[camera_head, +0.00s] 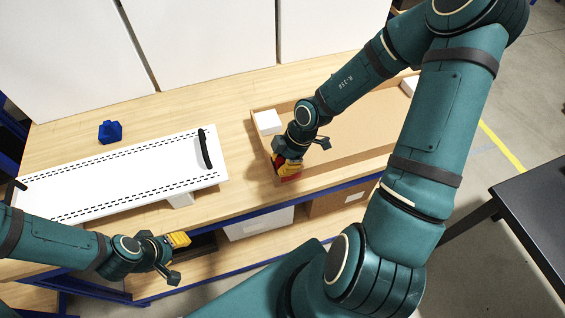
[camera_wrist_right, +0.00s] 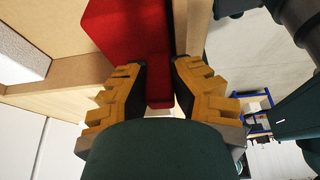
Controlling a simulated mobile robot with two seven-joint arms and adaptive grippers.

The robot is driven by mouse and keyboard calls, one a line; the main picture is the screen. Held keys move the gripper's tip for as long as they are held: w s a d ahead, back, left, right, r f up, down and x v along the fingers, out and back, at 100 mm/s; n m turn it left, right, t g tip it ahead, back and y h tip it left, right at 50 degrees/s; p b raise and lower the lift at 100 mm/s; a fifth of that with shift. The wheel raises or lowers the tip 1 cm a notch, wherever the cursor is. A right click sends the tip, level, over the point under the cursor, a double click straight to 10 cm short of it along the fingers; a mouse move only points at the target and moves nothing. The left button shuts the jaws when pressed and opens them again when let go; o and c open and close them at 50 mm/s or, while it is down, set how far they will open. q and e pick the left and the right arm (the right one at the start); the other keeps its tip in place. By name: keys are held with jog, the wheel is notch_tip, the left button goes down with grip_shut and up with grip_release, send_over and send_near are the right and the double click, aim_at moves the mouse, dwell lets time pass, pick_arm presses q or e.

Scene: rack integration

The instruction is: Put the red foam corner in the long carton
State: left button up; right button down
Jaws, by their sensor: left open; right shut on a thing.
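The red foam corner (camera_head: 291,178) is held between the yellow fingers of my right gripper (camera_head: 287,165), at the near left corner of the long carton (camera_head: 345,131). The right wrist view shows the red foam corner (camera_wrist_right: 128,28) large, with part of it between the fingertips of the right gripper (camera_wrist_right: 158,80). A carton wall (camera_wrist_right: 190,25) runs close beside it there; I cannot tell whether the foam is fully seated. My left gripper (camera_head: 176,258) is open and empty in front of the table's near edge.
White foam blocks sit in the carton's far left corner (camera_head: 267,122) and far right corner (camera_head: 409,86). A white panel with black handles (camera_head: 130,175) lies on the table to the left, with a blue part (camera_head: 110,131) behind it. Boxes (camera_head: 258,223) stand on the lower shelf.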

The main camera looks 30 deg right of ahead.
jog(key=shift+s+f, duration=0.4)
jog(key=shift+f, duration=0.05)
jog(key=c, duration=1.1)
grip_release()
jog(key=shift+o, duration=1.1)
jog(key=shift+w+f, duration=0.1)
jog(key=shift+w, duration=0.05)
jog(key=shift+d+r, duration=0.25)
jog(key=shift+r, duration=0.25)
jog(key=w+v, duration=0.1)
jog(key=v, duration=1)
jog(key=shift+s+r, duration=0.25)
jog(key=shift+s, duration=0.1)
jog(key=shift+a, duration=0.1)
